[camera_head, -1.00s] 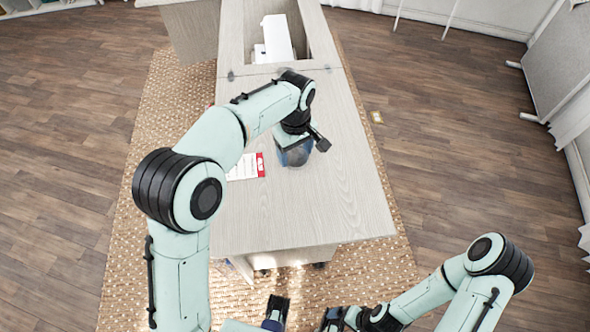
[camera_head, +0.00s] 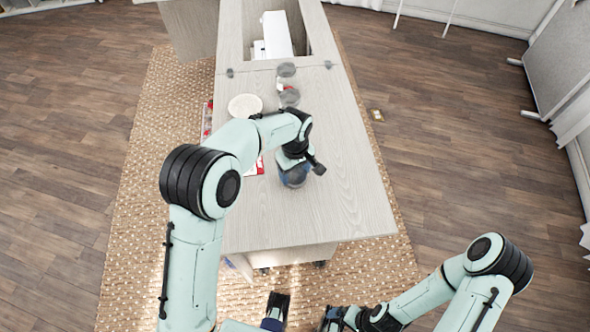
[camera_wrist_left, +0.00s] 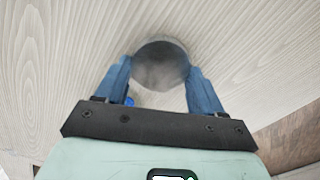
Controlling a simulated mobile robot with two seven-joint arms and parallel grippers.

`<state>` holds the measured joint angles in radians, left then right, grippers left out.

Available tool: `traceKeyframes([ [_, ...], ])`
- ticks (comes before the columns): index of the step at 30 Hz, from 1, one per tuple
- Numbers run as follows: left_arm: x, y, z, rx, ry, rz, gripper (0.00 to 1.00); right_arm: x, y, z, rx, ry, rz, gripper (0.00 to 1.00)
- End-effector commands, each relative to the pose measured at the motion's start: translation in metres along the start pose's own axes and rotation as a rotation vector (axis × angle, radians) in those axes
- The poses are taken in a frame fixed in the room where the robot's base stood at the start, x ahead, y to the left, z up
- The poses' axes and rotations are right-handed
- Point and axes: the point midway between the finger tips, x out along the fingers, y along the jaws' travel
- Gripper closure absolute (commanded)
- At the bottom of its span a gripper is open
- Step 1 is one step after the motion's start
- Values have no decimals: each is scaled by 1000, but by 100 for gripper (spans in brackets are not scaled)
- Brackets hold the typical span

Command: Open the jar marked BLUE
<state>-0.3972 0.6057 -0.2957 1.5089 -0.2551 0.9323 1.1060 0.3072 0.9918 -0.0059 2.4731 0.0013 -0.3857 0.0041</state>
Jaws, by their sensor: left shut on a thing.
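A jar (camera_head: 293,179) with a bluish body stands on the cabinet top, under my left gripper (camera_head: 297,163). In the left wrist view its round grey lid (camera_wrist_left: 160,65) lies between the two blue fingers of my left gripper (camera_wrist_left: 160,80), which is shut on it. A small bit of bright blue shows beside the left finger. No lettering on the jar can be read, and the gripper hides much of it. My right gripper (camera_head: 335,318) is low at the bottom edge of the head view, away from the cabinet; its fingers are unclear.
Two grey-lidded jars (camera_head: 290,97) (camera_head: 286,70) stand farther back. A round white dish (camera_head: 245,105) is left of them. A red and white card (camera_head: 254,169) lies left of the jar, partly behind my arm. The cabinet top (camera_head: 345,205) is clear to the right and front.

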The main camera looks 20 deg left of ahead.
Motion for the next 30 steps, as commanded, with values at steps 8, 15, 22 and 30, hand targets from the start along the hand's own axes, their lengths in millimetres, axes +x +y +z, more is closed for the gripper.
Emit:
traceKeyframes([
  [8,3,0,0,0,0,0,6,2,1,0,0,0,0,0],
  [15,3,0,0,0,0,0,6,2,1,0,0,0,0,0],
  [22,-14,1,0,0,2,3,6,-2,-1,0,0,1,0,0],
  [30,-73,1,0,1,3,5,6,-9,-3,0,-1,3,-1,0],
])
